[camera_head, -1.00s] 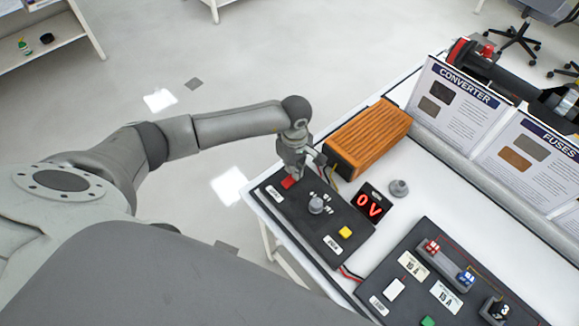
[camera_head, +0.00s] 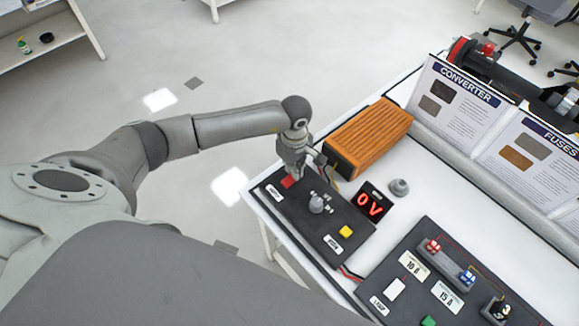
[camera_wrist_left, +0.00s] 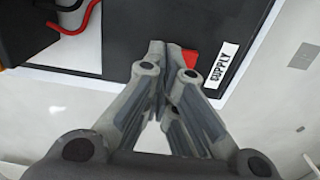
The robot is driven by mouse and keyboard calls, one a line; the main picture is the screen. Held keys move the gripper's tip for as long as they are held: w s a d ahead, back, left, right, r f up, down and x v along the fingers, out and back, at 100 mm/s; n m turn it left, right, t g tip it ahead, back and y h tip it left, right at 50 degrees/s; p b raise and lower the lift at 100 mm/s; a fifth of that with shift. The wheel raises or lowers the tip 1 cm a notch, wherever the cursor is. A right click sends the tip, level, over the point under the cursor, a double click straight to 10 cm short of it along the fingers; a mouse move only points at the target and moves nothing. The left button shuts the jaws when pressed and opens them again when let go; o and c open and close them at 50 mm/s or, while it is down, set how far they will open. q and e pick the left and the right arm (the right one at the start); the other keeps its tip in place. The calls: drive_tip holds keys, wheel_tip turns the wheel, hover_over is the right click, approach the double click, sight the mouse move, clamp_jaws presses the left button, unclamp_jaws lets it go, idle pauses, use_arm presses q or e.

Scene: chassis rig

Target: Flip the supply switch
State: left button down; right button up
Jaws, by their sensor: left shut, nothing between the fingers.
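The red supply switch (camera_head: 288,182) sits at the far left corner of a black control panel (camera_head: 330,236) on the white table. A white SUPPLY label (camera_wrist_left: 222,65) lies beside the switch, which also shows in the left wrist view (camera_wrist_left: 190,58). My left gripper (camera_head: 294,170) is over that corner with its fingertips at the switch. Its fingers (camera_wrist_left: 165,50) are closed together with nothing between them and partly cover the switch. I cannot tell whether the fingertips touch it. The display (camera_head: 374,204) reads 0 V. My right gripper is not in view.
The same panel carries a grey knob (camera_head: 317,205) and a yellow button (camera_head: 346,232). An orange ribbed box (camera_head: 368,138) stands just behind my gripper. A fuse panel (camera_head: 450,262) is at the right. Upright CONVERTER (camera_head: 462,105) and FUSES signs line the back.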

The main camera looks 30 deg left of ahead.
use_arm(q)
drive_tip(key=shift+f+b, duration=0.85)
drive_tip(key=shift+f, duration=0.1)
idle(0.3)
drive_tip(key=shift+r+p, duration=2)
drive_tip(key=shift+r, duration=1.55)
